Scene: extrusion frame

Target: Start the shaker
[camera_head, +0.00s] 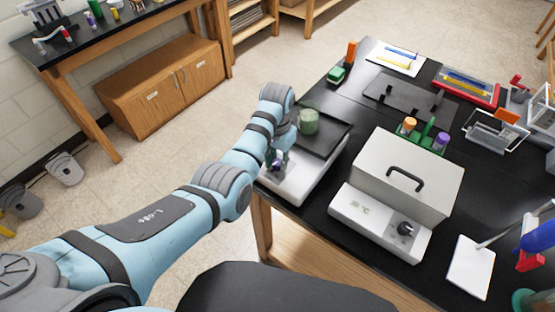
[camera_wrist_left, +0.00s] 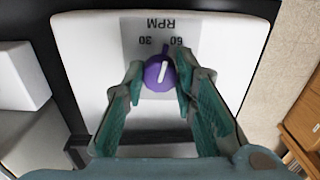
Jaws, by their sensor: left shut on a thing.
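The shaker (camera_head: 306,178) is a white box with a dark platform on top, near the left front edge of the black table. A greenish beaker (camera_head: 308,121) stands on the platform. In the left wrist view, the shaker's front panel (camera_wrist_left: 95,60) shows "RPM" with the marks 30 and 60. The purple knob (camera_wrist_left: 159,75) has a white line and a small pointer lying between the two marks. My left gripper (camera_wrist_left: 159,82) is shut on the knob, one finger on each side; it also shows in the head view (camera_head: 275,163). My right gripper is not in view.
A white lidded box with a dark handle (camera_head: 408,170) and a black dial stands right of the shaker. Behind it are a rack with orange and purple caps (camera_head: 424,135) and a dark flat plate (camera_head: 410,98). Floor lies open left of the table.

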